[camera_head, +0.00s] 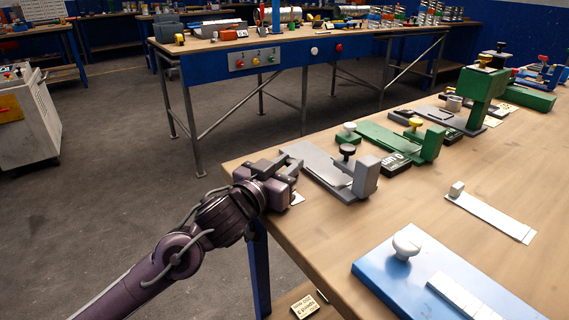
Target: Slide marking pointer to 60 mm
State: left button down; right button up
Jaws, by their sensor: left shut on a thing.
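My left gripper (283,170) reaches over the left edge of the wooden table. A white strip (490,218) with a small upright block (457,189) lies further right, apart from the gripper. No millimetre marks are readable. My right gripper is not in view.
A blue plate (425,282) with a white knob (406,244) lies at the table's front. Green fixtures (385,138) and a dark labelled block (396,163) stand behind the grey one. Bare wood (330,232) lies in front of it. Another workbench (300,52) stands behind.

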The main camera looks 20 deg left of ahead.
pick_arm(q)
jog(key=s+d, duration=0.2)
jog(key=shift+d, duration=0.3)
jog(key=c, duration=1.3)
grip_release()
jog(key=shift+o, duration=0.2)
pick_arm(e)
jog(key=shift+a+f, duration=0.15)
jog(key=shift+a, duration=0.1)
pick_arm(q)
jog(key=shift+v, duration=3.9)
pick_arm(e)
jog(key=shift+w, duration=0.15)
pick_arm(q)
jog(key=shift+a, duration=0.1)
